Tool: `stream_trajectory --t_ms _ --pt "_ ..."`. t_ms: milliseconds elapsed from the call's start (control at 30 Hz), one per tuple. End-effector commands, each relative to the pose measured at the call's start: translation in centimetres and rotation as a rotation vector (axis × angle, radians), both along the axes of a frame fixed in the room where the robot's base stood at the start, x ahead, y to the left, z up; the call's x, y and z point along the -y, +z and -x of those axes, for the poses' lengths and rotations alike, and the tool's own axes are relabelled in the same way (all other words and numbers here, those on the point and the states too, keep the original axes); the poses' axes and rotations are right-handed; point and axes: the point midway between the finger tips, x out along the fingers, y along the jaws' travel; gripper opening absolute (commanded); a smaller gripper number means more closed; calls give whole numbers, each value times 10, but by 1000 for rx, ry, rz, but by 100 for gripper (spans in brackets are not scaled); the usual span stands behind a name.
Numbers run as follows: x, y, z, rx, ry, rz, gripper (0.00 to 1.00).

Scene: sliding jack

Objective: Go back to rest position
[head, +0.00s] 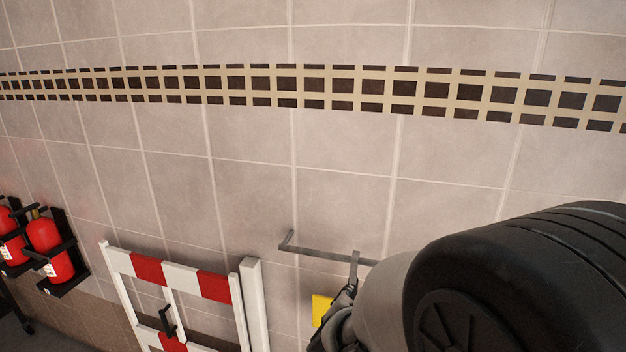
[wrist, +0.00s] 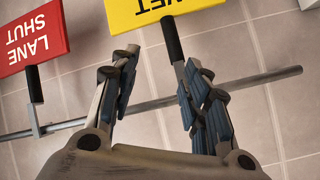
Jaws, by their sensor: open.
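My gripper (wrist: 160,80) is open in the wrist view, with its two fingers apart in front of a grey wall rail (wrist: 255,83). A yellow sign (wrist: 150,10) with a black handle (wrist: 173,40) hangs from the rail. Its lettering is upside down and partly cut off. The handle's stem runs down close to the right finger; I cannot tell whether they touch. In the head view my gripper (head: 335,318) is mostly hidden by my own arm, beside the yellow sign (head: 321,309) and below the rail (head: 325,255).
A red "LANE SHUT" sign (wrist: 35,35) hangs on the rail at the left. A red and white barrier (head: 215,285) stands against the tiled wall, left of my arm. Red fire extinguishers (head: 50,250) are mounted at the far left. The upper wall is clear.

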Motion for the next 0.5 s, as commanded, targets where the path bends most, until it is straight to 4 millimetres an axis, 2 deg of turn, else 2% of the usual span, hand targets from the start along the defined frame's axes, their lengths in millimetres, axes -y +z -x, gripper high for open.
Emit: stream_trajectory --t_ms 33,100,167,267,367,500 --pt "-8 22 5 -3 74 -38 43" --pt "-22 43 20 -32 192 -68 43" --pt "-31 59 37 -63 288 -76 43" --pt "-37 80 76 -128 435 -56 43" --pt "-31 93 124 -213 553 -2 43" --pt "-6 97 196 -359 651 107 43"
